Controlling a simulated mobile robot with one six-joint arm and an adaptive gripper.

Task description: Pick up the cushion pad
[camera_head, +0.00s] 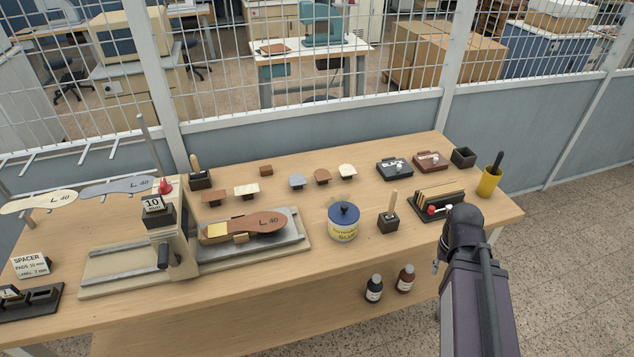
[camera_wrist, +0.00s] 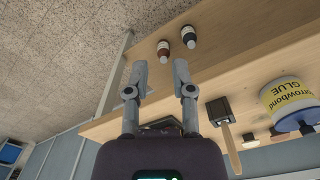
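Several small pads lie in a loose row on the wooden table: a brown pad (camera_head: 214,198), a cream pad (camera_head: 246,191), a grey pad (camera_head: 297,181), another brown pad (camera_head: 322,177) and a pale pad (camera_head: 347,171). Which of them is the cushion pad I cannot tell. A brown sole marked L 40 (camera_head: 262,223) lies on the press bed, with a yellow square on its left part. My gripper shows in the wrist view (camera_wrist: 158,72) with its two fingers apart and nothing between them. It is at the table's right front, away from the pads.
A glue jar (camera_head: 343,223) and a black holder with a wooden handle (camera_head: 388,222) stand between my arm and the press (camera_head: 176,235). A card rack (camera_head: 437,204) and yellow cup (camera_head: 489,182) are at the right. Two bottles (camera_head: 374,289) (camera_head: 405,279) stand below the tabletop.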

